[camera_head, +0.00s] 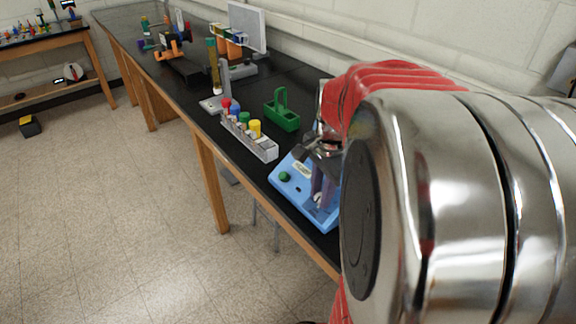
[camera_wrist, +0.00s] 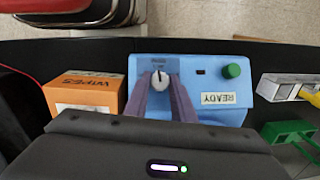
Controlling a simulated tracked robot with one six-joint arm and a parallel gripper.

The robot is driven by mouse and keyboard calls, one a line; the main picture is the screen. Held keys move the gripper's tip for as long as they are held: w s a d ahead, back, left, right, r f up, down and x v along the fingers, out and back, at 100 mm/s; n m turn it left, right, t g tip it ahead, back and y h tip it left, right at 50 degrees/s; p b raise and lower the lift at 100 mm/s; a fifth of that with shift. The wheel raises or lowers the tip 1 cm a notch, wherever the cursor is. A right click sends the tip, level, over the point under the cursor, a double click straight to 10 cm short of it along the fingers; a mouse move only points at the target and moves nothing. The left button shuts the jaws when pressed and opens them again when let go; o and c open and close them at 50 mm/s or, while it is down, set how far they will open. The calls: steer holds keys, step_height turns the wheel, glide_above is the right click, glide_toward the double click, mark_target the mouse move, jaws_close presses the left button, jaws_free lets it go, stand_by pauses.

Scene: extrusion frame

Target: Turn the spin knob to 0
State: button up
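The blue device (camera_head: 289,191) stands on the black bench, and it also fills the middle of the wrist view (camera_wrist: 207,84). Its white spin knob (camera_wrist: 160,82) has a dark pointer line toward the top of the wrist view; small scale marks beside it are too small to read. The knob also shows faintly in the head view (camera_head: 317,198). My gripper (camera_wrist: 161,77) points down at the device. Its two purple-grey fingers are apart, one on each side of the knob. I cannot tell whether they touch it. My arm hides the device's right side in the head view.
A grey tube rack (camera_head: 250,141) and a green carrier (camera_head: 282,117) stand farther along the bench.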

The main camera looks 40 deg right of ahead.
steer(key=c, duration=0.5)
steer(key=shift+d, duration=0.2)
jaws_close()
steer(key=shift+a, duration=0.15)
